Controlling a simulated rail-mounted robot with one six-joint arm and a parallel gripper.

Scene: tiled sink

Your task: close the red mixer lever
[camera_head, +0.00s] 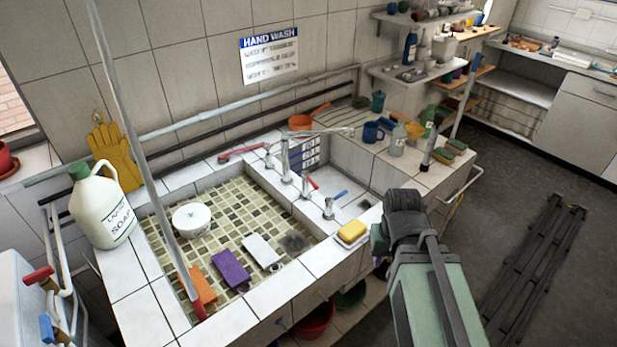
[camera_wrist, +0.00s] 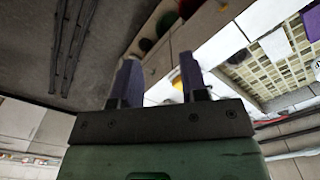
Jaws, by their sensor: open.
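A long red lever (camera_head: 240,152) points left from a tap at the back of the sink. A shorter red lever (camera_head: 313,183) sits on the mixer beside the chrome spout (camera_head: 285,160). A blue lever (camera_head: 340,195) sits on the tap to its right. I cannot tell which red one is the mixer lever. My gripper (camera_head: 402,212) is in front of the sink's right front corner, apart from all levers. In the wrist view its two fingers (camera_wrist: 160,80) are apart and empty. No red lever is clear in the wrist view.
A yellow sponge (camera_head: 352,231) lies on the front rim near my gripper. The tiled basin holds a white bowl (camera_head: 192,219) and several sponges. A slanted pole (camera_head: 150,170) crosses the left side. A soap jug (camera_head: 102,210) stands left. The floor at right holds a dark rack (camera_head: 535,260).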

